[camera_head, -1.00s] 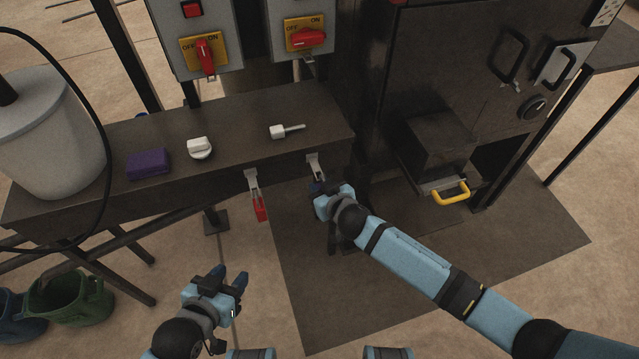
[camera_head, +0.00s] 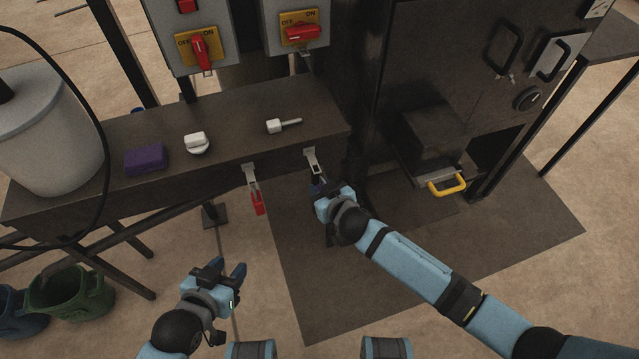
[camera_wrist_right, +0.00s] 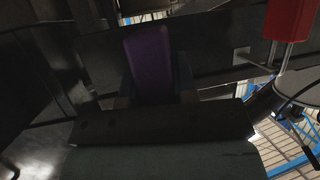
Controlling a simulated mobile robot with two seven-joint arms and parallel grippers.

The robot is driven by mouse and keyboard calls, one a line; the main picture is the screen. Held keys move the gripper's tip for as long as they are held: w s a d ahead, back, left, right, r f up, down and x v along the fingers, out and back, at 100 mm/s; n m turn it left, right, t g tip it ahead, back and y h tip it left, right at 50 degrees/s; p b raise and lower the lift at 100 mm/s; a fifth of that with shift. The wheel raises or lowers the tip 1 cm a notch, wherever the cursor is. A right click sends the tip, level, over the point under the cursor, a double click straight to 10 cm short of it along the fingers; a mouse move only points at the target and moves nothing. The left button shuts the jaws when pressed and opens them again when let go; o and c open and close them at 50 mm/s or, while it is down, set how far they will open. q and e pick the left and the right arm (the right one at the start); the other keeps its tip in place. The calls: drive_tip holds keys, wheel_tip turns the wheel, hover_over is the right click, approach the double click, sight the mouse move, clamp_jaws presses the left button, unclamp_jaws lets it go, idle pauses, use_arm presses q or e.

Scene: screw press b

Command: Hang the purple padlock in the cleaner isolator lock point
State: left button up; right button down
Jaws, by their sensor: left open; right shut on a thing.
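The purple padlock (camera_wrist_right: 150,62) is upright between the fingers of my right gripper (camera_wrist_right: 152,85) in the right wrist view. In the head view only a bit of purple shows at my right gripper (camera_head: 321,188), just below the right metal hook (camera_head: 312,160) on the bench's front edge. I cannot tell whether the padlock touches that hook. Two grey isolator boxes stand above the bench: the left red handle (camera_head: 201,53) is upright, the right red handle (camera_head: 302,33) lies sideways. Metal tabs hang beneath both handles. No label names the cleaner isolator. My left gripper (camera_head: 225,272) is open and empty, low in front.
A red padlock (camera_head: 257,203) hangs from the left hook (camera_head: 250,175). The bench top (camera_head: 240,105) holds a purple block (camera_head: 146,159), a white knob (camera_head: 197,143), a white-handled tool (camera_head: 280,126) and a large pale container (camera_head: 45,130). A dark press cabinet (camera_head: 440,60) stands right.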

use_arm(q)
drive_tip(key=shift+r+p, duration=0.3)
drive_tip(key=shift+r, duration=0.15)
use_arm(e)
drive_tip(key=shift+s+d+r, duration=0.1)
drive_tip(key=shift+s+d, duration=0.05)
drive_tip(key=shift+s, duration=0.35)
drive_tip(key=shift+s+d, duration=0.15)
drive_tip(key=shift+s, duration=0.35)
